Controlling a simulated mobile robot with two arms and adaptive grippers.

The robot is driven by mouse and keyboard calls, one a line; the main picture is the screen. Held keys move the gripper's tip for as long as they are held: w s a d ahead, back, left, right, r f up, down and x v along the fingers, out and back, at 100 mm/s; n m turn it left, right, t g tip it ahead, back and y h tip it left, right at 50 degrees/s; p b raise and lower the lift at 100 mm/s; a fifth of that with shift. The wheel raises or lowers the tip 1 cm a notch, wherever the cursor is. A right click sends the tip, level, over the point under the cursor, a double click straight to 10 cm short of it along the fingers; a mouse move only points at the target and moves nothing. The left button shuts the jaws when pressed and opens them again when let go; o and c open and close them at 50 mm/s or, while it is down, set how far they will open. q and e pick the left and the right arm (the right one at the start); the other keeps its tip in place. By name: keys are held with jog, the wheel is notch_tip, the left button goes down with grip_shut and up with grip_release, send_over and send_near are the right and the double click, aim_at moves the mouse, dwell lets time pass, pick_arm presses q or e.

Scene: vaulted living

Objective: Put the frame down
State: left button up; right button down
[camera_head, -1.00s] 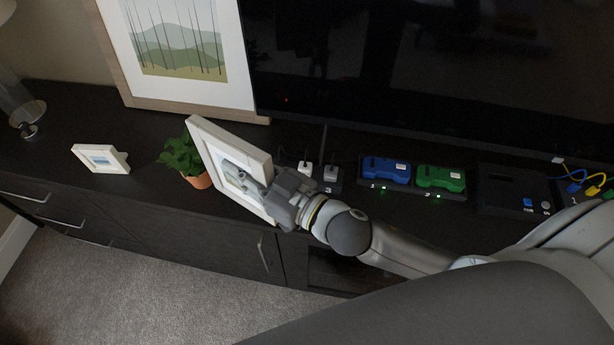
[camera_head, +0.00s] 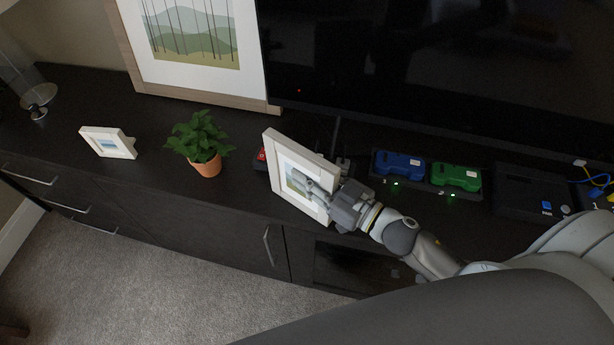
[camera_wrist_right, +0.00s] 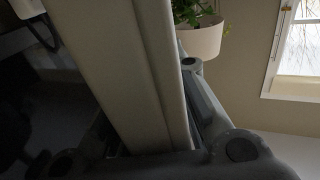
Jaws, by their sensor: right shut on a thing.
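My right gripper (camera_head: 326,200) is shut on the right side of a white picture frame (camera_head: 273,163) with a small landscape print. The frame stands tilted at the front part of the dark cabinet top (camera_head: 236,190), to the right of the potted plant. I cannot tell whether its lower edge touches the cabinet. In the right wrist view the frame's pale edge (camera_wrist_right: 145,70) runs between the fingers (camera_wrist_right: 160,140). My left gripper is not in view.
A potted plant (camera_head: 205,165) stands left of the frame, and a smaller white frame (camera_head: 108,142) farther left. A red object (camera_head: 261,157) is partly hidden behind the held frame. Blue (camera_head: 400,165) and green (camera_head: 456,176) devices sit to the right. A large picture (camera_head: 198,97) leans behind.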

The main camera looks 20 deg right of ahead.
jog(key=shift+f, duration=0.1)
jog(key=c, duration=1.4)
grip_release()
jog(key=shift+s, duration=0.1)
jog(key=shift+b+v, duration=0.75)
jog(key=shift+v, duration=5.2)
